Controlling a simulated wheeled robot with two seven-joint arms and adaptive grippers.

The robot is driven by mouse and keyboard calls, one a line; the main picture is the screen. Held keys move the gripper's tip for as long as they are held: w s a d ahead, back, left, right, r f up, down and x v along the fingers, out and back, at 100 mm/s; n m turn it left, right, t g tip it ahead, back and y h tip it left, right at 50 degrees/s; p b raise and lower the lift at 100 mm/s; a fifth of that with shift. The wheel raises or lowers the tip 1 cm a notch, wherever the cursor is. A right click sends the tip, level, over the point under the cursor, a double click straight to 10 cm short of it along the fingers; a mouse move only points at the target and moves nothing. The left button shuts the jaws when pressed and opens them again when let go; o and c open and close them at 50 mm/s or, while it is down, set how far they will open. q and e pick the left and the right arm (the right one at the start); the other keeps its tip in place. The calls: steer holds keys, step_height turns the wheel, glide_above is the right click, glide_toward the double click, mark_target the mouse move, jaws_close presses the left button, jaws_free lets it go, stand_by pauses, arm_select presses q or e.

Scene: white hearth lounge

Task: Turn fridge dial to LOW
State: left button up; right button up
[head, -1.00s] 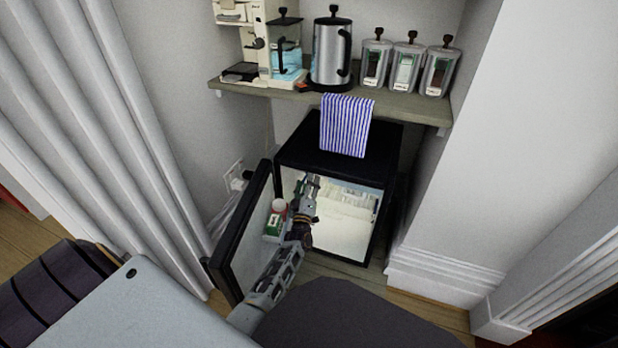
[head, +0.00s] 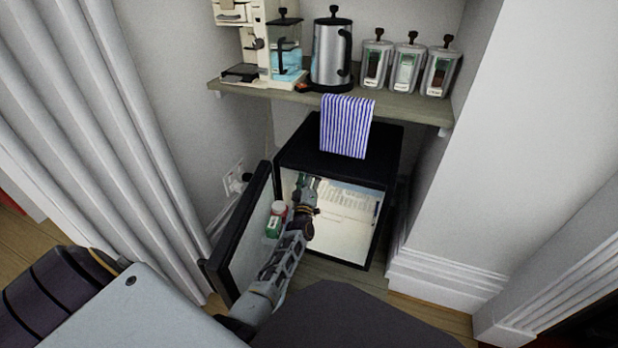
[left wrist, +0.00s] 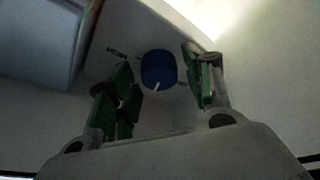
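The small black fridge (head: 340,160) stands open under the shelf, its door (head: 240,235) swung out to the left. My left gripper (head: 306,184) reaches inside its upper left part. In the left wrist view the blue dial (left wrist: 158,70) sits on a pale housing, with a white pointer mark at its lower edge. A label that looks like HIGH stands to its left; the marking at its right is too small to read. The left gripper's green-padded fingers (left wrist: 163,92) are apart, one on each side of the dial, with gaps visible. My right gripper is not in view.
A striped towel (head: 346,125) hangs over the fridge top. The shelf (head: 400,103) above holds a coffee machine, a kettle (head: 331,52) and canisters. The wall (head: 440,190) is close at the right.

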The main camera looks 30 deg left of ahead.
arm_select(q)
steer(key=c, duration=0.7)
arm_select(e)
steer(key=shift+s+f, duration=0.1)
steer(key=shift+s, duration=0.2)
arm_select(q)
steer(key=shift+n, duration=0.3)
steer(key=shift+n+g+p, duration=0.4)
steer(key=shift+n+p, duration=0.2)
steer(key=shift+p, duration=0.05)
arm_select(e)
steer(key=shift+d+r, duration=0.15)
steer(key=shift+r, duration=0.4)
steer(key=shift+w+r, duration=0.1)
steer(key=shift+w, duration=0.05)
arm_select(q)
steer(key=o, duration=1)
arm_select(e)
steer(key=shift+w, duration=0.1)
